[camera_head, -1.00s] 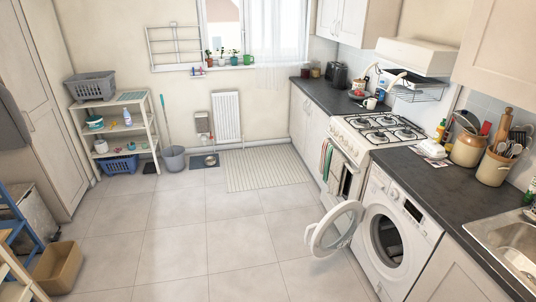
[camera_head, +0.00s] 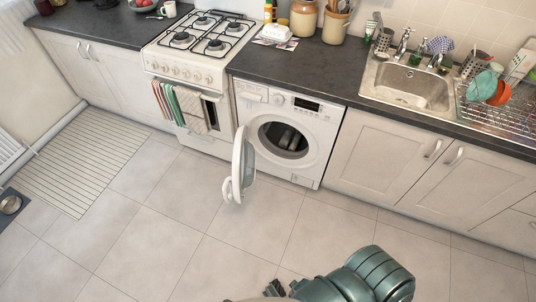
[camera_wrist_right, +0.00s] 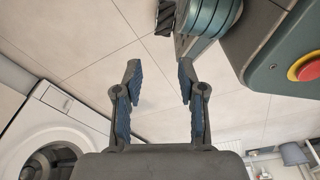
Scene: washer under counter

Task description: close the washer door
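The washer (camera_head: 284,135) stands under the counter with its round drum opening uncovered. Its round white-rimmed door (camera_head: 240,165) stands open, swung out on the left side of the opening and seen nearly edge-on. The washer also shows at the left of the right wrist view (camera_wrist_right: 50,130). My right gripper (camera_head: 286,289) is at the bottom of the head view, in front of and apart from the door. In the right wrist view its two blue-padded fingers (camera_wrist_right: 158,82) are spread, with only floor between them. My left gripper is not in view.
A stove (camera_head: 190,85) with striped towels (camera_head: 172,104) stands left of the washer. Cabinets (camera_head: 385,155) and a sink (camera_head: 410,88) are to the right. Tiled floor (camera_head: 170,220) in front is clear. A ribbed mat (camera_head: 80,165) lies at left.

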